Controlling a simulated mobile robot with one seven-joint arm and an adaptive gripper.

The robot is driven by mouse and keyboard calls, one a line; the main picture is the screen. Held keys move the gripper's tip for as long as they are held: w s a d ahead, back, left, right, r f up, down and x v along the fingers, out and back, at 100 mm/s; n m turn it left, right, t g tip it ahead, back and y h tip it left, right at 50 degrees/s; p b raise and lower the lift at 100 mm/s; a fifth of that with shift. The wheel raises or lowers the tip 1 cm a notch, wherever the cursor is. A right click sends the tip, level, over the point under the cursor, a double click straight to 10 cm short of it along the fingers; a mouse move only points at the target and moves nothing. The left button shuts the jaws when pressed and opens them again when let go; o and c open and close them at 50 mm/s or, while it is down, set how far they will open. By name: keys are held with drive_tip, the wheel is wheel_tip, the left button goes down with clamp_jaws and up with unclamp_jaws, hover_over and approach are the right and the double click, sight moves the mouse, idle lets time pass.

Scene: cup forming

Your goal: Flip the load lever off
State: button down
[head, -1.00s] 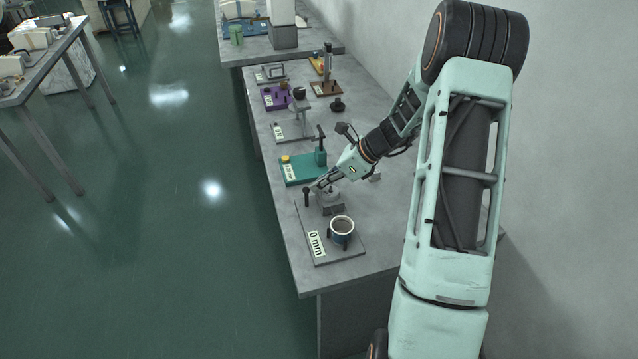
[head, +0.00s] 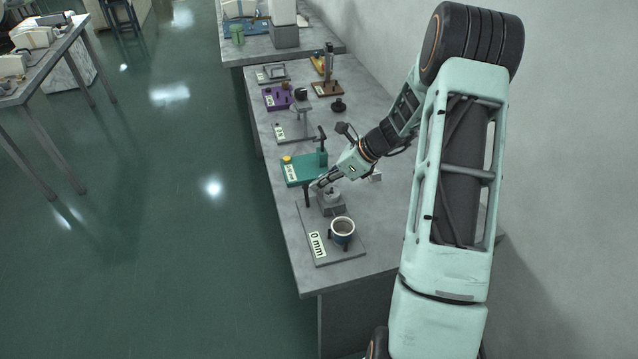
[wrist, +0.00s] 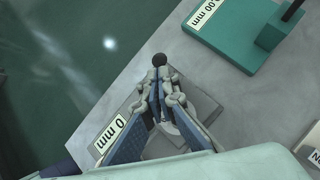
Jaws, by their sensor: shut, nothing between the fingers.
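The lever (head: 307,193) is a dark handle at the far left corner of the grey plate (head: 350,252) labelled "0 mm". In the wrist view its round black knob (wrist: 158,59) shows just beyond my fingertips. My gripper (head: 316,185) is shut and empty, with its tips at or beside the lever; I cannot tell whether they touch. It also shows in the wrist view (wrist: 158,84), pointing at the knob. A grey block with a round top (head: 331,205) stands on the plate under my fingers and is partly hidden. A white-rimmed blue cup (head: 342,230) stands near the plate's front.
A teal fixture (head: 300,171) with a yellow knob and an upright post stands just behind. Farther back are a grey fixture (head: 293,131), a purple one (head: 277,98) and a brown one (head: 327,88). The bench's left edge is close to the plate.

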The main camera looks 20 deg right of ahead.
drive_tip(key=shift+r+p, duration=0.5)
drive_tip(key=shift+r, duration=0.25)
